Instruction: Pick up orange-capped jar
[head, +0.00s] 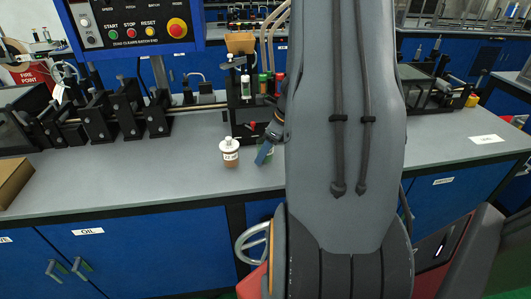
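A small jar (230,153) with a whitish cap, a white label and brownish contents stands upright on the grey bench. An orange-red top (279,78) shows in the black stand behind it, beside a green one. I cannot tell whether it is the orange-capped jar's, as my arm hides what lies to its right. My gripper (266,149) shows only partly at the left edge of my arm, low over the bench and right of the whitish-capped jar. Something green is partly hidden behind it. I cannot see whether the fingers are apart or hold anything.
The black stand (243,120) holds a white bottle (246,87). Black roller machinery (125,108) runs along the bench at left, below a blue control panel (135,22). A cardboard box (14,180) lies at the left front edge. The bench left of the whitish-capped jar is clear.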

